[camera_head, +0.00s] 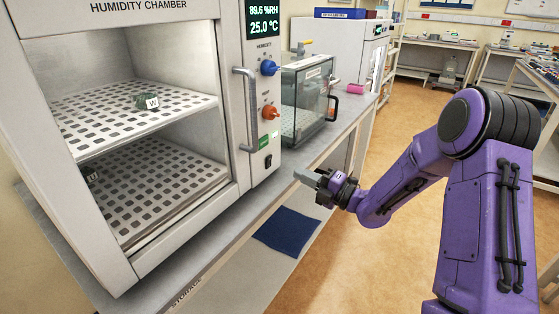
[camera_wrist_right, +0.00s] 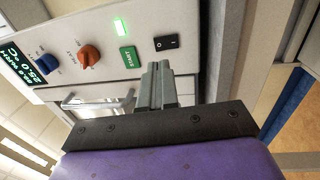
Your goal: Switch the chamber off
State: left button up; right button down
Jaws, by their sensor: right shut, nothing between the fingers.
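The humidity chamber (camera_head: 229,100) stands at the left with its lit display (camera_head: 263,18) reading 89.6 %RH and 25.0 °C. On its control panel, a black rocker switch (camera_head: 268,162) sits below the green START button (camera_head: 264,142). In the right wrist view, the rocker switch (camera_wrist_right: 167,42) lies just beyond the fingertips, beside the START button (camera_wrist_right: 130,56). A green lamp (camera_wrist_right: 121,25) is lit. My right gripper (camera_head: 301,176) is shut and empty, in front of the panel and right of the switch; its fingers (camera_wrist_right: 158,68) point at the panel, apparently apart from the switch. My left gripper is out of view.
Blue (camera_head: 269,67) and orange (camera_head: 270,112) knobs and a long handle (camera_head: 245,108) stick out above the switch. A glass box (camera_head: 306,98) stands to the right on the bench. A blue cloth (camera_head: 287,230) lies below. The aisle floor at the right is clear.

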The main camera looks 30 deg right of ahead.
aim_at(270, 159)
jog(key=p+x, duration=0.2)
jog(key=x, duration=0.4)
jog(key=shift+w+a+r, duration=0.15)
jog(key=shift+w+r, duration=0.05)
jog(key=shift+w, duration=0.1)
jog(key=shift+w+a, duration=0.25)
jog(key=shift+w, duration=0.35)
